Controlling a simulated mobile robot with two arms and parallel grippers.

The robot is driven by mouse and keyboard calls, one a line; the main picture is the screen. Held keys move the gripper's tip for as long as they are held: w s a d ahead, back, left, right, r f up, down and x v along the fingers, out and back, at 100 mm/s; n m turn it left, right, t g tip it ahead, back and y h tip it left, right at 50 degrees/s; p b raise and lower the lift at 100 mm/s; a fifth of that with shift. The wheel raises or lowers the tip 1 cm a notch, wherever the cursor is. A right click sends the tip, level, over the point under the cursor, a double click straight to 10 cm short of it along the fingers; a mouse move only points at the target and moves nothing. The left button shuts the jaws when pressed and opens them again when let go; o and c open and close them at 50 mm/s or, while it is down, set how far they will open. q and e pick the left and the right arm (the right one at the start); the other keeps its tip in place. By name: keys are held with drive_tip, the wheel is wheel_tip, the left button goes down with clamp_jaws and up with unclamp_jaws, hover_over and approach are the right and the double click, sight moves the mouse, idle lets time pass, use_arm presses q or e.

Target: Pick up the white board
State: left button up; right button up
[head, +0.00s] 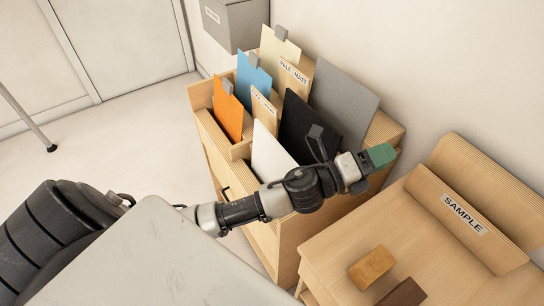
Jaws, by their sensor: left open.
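The white board (268,153) stands tilted in the front part of a wooden rack (240,152), in front of a black board (307,122). My left arm crosses in front of the white board and hides its lower part. My left gripper (377,157), with a green end, is to the right of the white board, over the rack's right side. It is open and I see nothing held in it. My right gripper is not in view.
The rack also holds orange (228,108), blue (253,78), cream (279,50) and grey (342,97) boards. A wooden table (335,243) with a SAMPLE stand (463,213) and small blocks (371,268) is at right. A grey box (236,22) hangs behind.

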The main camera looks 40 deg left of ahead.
use_arm(q)
drive_tip(key=d+m+g+h, duration=0.3)
drive_tip(key=m+g+h, duration=0.15)
drive_tip(key=m, duration=0.45)
drive_tip(key=m+g+y, duration=1.4)
drive_tip(key=m+y, duration=0.4)
drive_tip(key=m, duration=0.2)
hover_over(277, 143)
drive_tip(key=w, duration=0.1)
wheel_tip(277, 143, down, 6)
drive_tip(key=shift+t, duration=0.35)
drive_tip(key=f, duration=0.2)
drive_tip(key=f+p, duration=0.1)
drive_tip(key=f, duration=0.1)
drive_tip(key=shift+s+f, duration=0.2)
drive_tip(key=shift+f, duration=0.2)
drive_tip(key=f+p, duration=0.1)
drive_tip(key=f, duration=0.2)
drive_tip(key=f+p, duration=0.1)
drive_tip(key=shift+s+f+p, duration=0.3)
drive_tip(key=shift+s+p, duration=0.05)
drive_tip(key=shift+s, duration=0.05)
drive_tip(key=shift+f, duration=0.6)
clamp_jaws()
